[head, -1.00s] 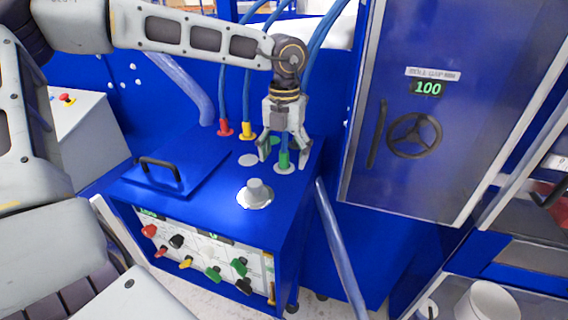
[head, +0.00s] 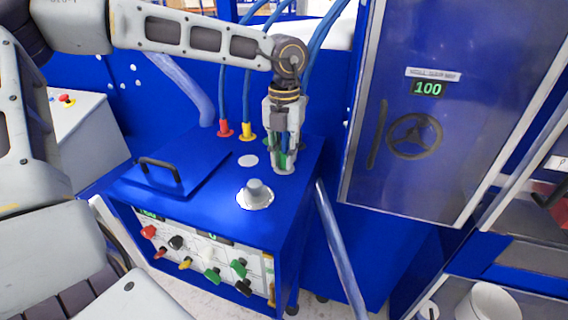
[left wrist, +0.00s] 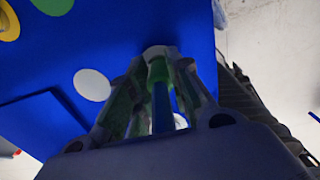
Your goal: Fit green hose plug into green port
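The green hose plug (head: 283,160) stands upright on a pale round port (head: 284,170) at the right of the blue box's top, its blue hose rising from it. My left gripper (head: 283,164) points down over it, fingers closed in around the plug. In the left wrist view the green plug (left wrist: 159,70) shows between the two fingertips, above the pale disc. The green port (left wrist: 52,3) shows as a green disc at the top edge of that view, apart from the plug; in the head view it is mostly hidden behind the gripper. My right gripper is out of view.
A red plug (head: 224,130) and a yellow plug (head: 247,132) stand behind with hoses rising. An empty pale disc (head: 248,160) lies left of the gripper. A grey knob (head: 255,191) and a handled lid (head: 178,172) are in front and left. A blue cabinet (head: 440,170) stands right.

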